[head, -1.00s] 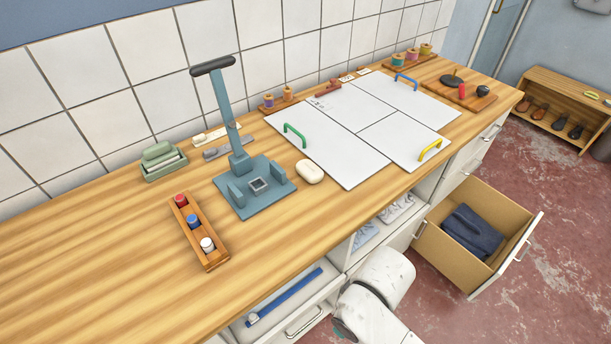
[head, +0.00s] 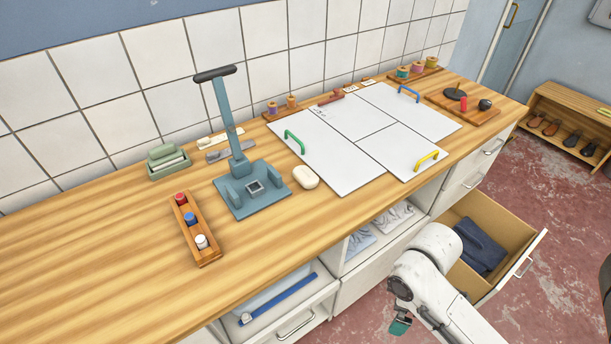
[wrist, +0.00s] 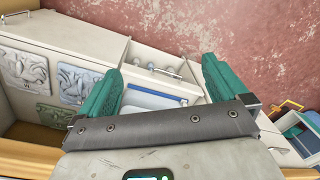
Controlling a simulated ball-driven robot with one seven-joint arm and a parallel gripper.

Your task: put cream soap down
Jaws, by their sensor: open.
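The cream soap (head: 305,177) is a rounded, pale bar lying on the wooden counter (head: 120,270). It sits just right of the blue-grey lever press (head: 240,200) and left of the white panel with the green handle. My gripper (wrist: 162,75) shows two teal fingers spread wide with nothing between them. In the head view its teal end (head: 399,327) is low, in front of the cabinets and below the counter, well away from the soap. The soap is not in the wrist view.
A wooden rack with small bottles (head: 194,229) and a green soap dish (head: 168,162) stand left of the press. White panels with coloured handles (head: 375,130) cover the counter's middle. An open drawer with dark cloth (head: 480,247) juts out at right. The left counter is clear.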

